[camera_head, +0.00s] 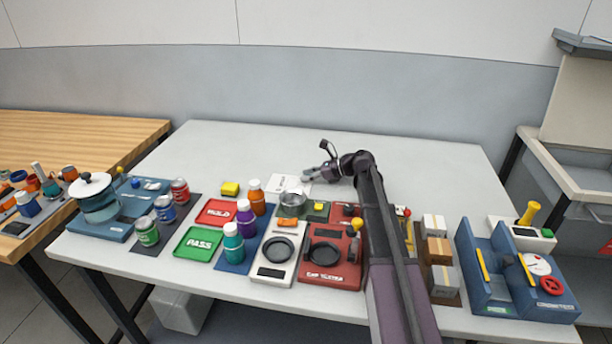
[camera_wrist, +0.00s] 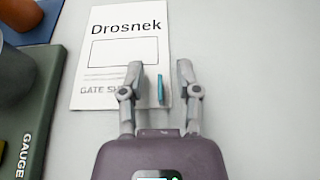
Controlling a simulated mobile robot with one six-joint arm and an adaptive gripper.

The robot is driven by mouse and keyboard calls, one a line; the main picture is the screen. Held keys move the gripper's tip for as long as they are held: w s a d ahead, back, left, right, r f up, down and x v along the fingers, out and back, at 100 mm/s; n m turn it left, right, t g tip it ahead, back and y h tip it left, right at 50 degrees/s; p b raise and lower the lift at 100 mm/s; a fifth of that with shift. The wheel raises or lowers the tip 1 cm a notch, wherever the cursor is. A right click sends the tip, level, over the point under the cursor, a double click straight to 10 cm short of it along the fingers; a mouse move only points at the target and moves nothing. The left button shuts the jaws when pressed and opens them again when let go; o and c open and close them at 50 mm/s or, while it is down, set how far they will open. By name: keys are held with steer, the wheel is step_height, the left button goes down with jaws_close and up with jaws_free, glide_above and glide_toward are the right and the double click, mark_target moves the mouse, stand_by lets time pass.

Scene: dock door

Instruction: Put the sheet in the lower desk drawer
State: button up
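The white sheet (camera_head: 283,181) lies flat at the middle of the table, behind a metal bowl. In the wrist view the sheet (camera_wrist: 122,60) shows the word "Drosnek", an empty box outline and a partly hidden line starting "GATE". A small upright teal piece (camera_wrist: 160,90) is at its lower right. My gripper (camera_head: 311,174) is at the sheet's right side; in the wrist view my gripper (camera_wrist: 158,72) has its fingers spread, with the teal piece between them and not visibly touched. I cannot make out a lower desk drawer for certain.
A green gauge box (camera_wrist: 30,115) is left of the sheet. Bottles, red and green trays (camera_head: 199,242) and a red tester (camera_head: 331,275) crowd the table's front. Blue equipment (camera_head: 485,290) stands front right. The table's back is clear. A grey-and-beige unit (camera_head: 570,185) stands at far right.

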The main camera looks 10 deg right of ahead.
steer(key=shift+r, duration=0.15)
steer(key=shift+s+d+r+p, duration=0.1)
steer(key=shift+d+p, duration=0.1)
steer(key=shift+p, duration=0.1)
steer(key=p+v, duration=0.4)
steer(key=v, duration=0.7)
steer(key=shift+s+d+r, duration=0.1)
steer(key=shift+d, duration=0.15)
